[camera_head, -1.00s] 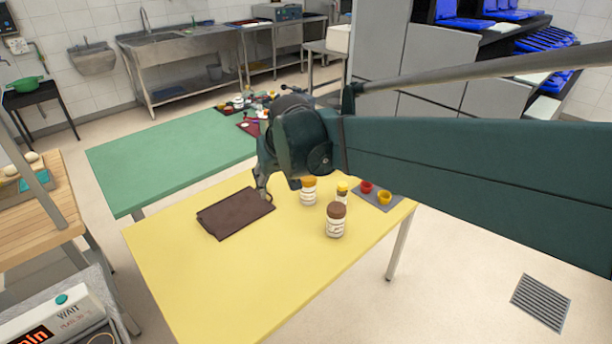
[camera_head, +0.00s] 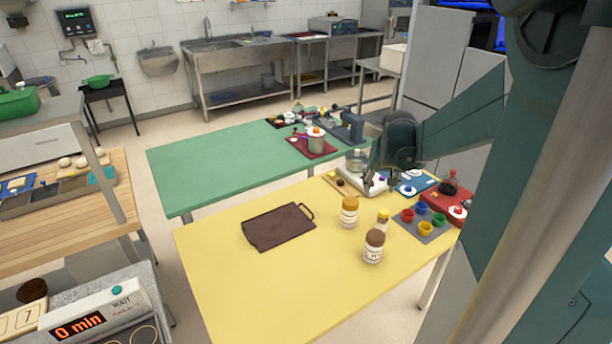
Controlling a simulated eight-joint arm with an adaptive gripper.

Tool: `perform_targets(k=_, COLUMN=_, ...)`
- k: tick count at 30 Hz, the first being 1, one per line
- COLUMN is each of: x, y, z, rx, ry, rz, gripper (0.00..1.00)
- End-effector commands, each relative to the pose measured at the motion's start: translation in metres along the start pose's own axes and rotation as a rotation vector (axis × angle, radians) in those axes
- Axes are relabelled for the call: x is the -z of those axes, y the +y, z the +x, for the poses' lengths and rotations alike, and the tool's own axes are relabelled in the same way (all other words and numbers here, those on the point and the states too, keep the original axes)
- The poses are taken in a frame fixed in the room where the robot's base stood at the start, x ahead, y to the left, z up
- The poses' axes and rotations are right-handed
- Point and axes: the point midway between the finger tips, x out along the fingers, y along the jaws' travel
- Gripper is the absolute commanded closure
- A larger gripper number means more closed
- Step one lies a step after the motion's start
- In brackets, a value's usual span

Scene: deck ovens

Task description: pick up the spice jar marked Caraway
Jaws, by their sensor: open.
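Three spice jars stand upright on the yellow table (camera_head: 262,290). One has an orange lid (camera_head: 349,212), one smaller jar has a yellow lid (camera_head: 382,218), and one with a brown lid (camera_head: 374,246) stands nearest the front. Their pale labels are too small to read, so I cannot tell which is Caraway. My gripper (camera_head: 381,187) is open, beyond the jars at the table's far right part, apart from them. Its fingers are small and partly lost against the clutter behind.
A dark brown board (camera_head: 278,227) lies left of the jars. A grey tray (camera_head: 442,233) with several coloured cups lies to their right. More trays and a glass jar (camera_head: 356,160) crowd the far right end. The table's front left is clear. A green table (camera_head: 215,165) stands behind.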

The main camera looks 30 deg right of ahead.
Motion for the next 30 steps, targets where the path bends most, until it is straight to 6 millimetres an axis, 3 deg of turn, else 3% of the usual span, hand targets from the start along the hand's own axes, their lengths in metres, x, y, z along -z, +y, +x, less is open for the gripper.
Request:
perform_targets(k=7, x=0.013, y=0.042, z=0.018, rx=-0.021, ry=-0.017, rz=0.051, gripper=0.57)
perform_targets(k=21, x=-0.025, y=0.039, z=0.104, rx=-0.020, ry=-0.016, rz=0.047, gripper=0.57)
perform_targets(k=30, x=-0.035, y=0.038, z=0.125, rx=-0.019, ry=-0.016, rz=0.047, gripper=0.57)
